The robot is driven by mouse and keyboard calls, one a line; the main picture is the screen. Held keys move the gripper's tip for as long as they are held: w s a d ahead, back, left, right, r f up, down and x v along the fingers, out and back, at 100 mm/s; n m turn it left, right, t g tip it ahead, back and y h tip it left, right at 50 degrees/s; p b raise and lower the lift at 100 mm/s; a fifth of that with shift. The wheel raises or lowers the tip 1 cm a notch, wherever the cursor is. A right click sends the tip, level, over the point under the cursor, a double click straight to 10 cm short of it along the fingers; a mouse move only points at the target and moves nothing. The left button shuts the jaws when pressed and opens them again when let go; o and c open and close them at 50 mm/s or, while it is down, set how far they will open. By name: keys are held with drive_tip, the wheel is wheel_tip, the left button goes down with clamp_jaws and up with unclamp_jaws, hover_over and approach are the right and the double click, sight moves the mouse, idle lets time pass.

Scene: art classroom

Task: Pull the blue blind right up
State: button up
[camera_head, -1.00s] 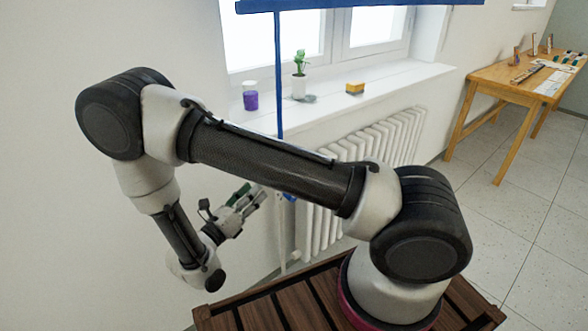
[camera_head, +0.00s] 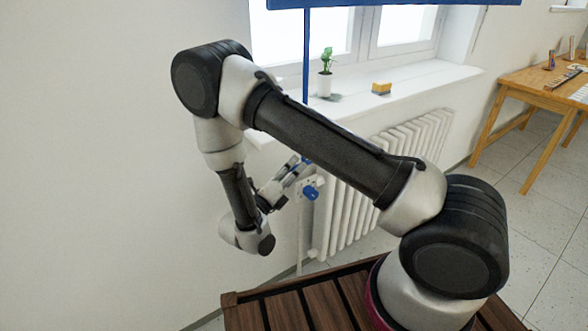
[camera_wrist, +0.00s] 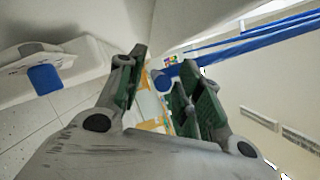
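The blue blind (camera_head: 400,3) shows as a narrow strip at the top of the head view, above the window. A blue pull cord (camera_head: 306,60) hangs from it past the sill and goes behind my forearm. My gripper (camera_head: 298,166) is low beside the wall, left of the radiator, close to the cord's lower end (camera_head: 307,160). In the wrist view the green-padded fingers of my gripper (camera_wrist: 163,85) stand apart. A blue end piece (camera_wrist: 165,75) shows in the gap between them, beyond or near the fingertips; I cannot tell if it touches them.
A blue-capped radiator valve (camera_head: 309,193) sits just below my gripper, also in the wrist view (camera_wrist: 45,79). The white radiator (camera_head: 345,215) is to the right. The sill (camera_head: 420,80) holds a potted plant (camera_head: 325,75) and a yellow block (camera_head: 381,88). A wooden table (camera_head: 520,80) stands far right.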

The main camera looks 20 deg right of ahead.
drive_tip(key=shift+w+d, duration=0.15)
drive_tip(key=shift+d, duration=0.1)
clamp_jaws()
drive_tip(key=shift+r, duration=0.1)
wheel_tip(320, 180, up, 5)
drive_tip(key=shift+f, duration=0.1)
unclamp_jaws()
